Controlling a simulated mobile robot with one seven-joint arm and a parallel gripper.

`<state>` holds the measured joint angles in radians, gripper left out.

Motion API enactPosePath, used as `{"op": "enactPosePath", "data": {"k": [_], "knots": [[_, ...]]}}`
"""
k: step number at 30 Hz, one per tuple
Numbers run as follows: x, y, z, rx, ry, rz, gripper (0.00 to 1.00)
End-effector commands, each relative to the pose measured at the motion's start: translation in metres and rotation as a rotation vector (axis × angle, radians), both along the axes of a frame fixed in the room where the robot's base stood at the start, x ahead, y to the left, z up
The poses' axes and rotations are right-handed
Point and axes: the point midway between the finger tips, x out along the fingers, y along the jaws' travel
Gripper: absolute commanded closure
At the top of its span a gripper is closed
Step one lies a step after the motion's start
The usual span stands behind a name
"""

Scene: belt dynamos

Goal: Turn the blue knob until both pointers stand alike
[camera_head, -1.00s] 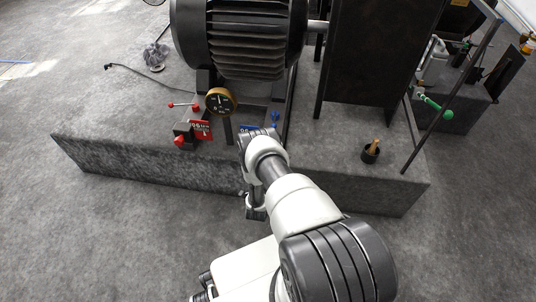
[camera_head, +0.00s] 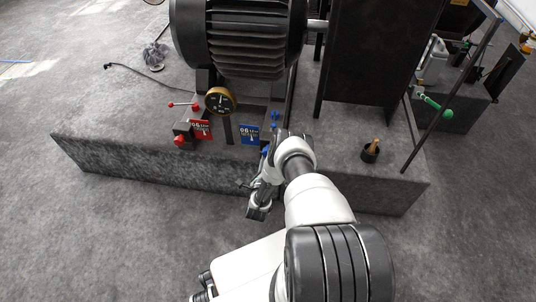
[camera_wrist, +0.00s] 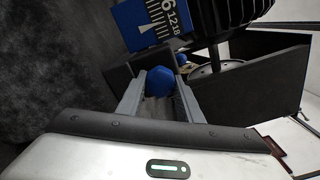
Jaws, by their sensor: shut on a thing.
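The blue knob (camera_wrist: 161,82) sits between the two grey fingers of my gripper (camera_wrist: 160,94) in the wrist view, and the fingers are shut on it. In the head view my gripper (camera_head: 265,158) is at the front edge of the plinth, largely hidden by my wrist. The red scale plate (camera_head: 201,128) stands to the left, beside a red knob (camera_head: 180,140). Its pointer is too small to read.
A round brass-rimmed gauge (camera_head: 220,100) stands above the plates, under a large black dynamo (camera_head: 245,40). A red-tipped lever (camera_head: 182,104) and a blue-tipped lever (camera_head: 275,118) are close by. A small pot (camera_head: 370,153) stands at the right on the plinth (camera_head: 120,160).

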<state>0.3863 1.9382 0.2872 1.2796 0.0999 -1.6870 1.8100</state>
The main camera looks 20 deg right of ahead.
Motion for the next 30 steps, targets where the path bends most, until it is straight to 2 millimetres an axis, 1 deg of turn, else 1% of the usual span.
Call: {"op": "enactPosePath", "data": {"k": [6,12,29,30], "knots": [[0.0016,-0.0002,0.001,0.11,-0.078,0.001,0.9],[0.0021,0.0001,0.0014,0.169,-0.119,0.001,0.9],[0.0029,0.0011,0.0019,0.195,-0.138,0.004,0.9],[0.0029,0.001,0.002,0.195,-0.138,0.004,0.66]]}}
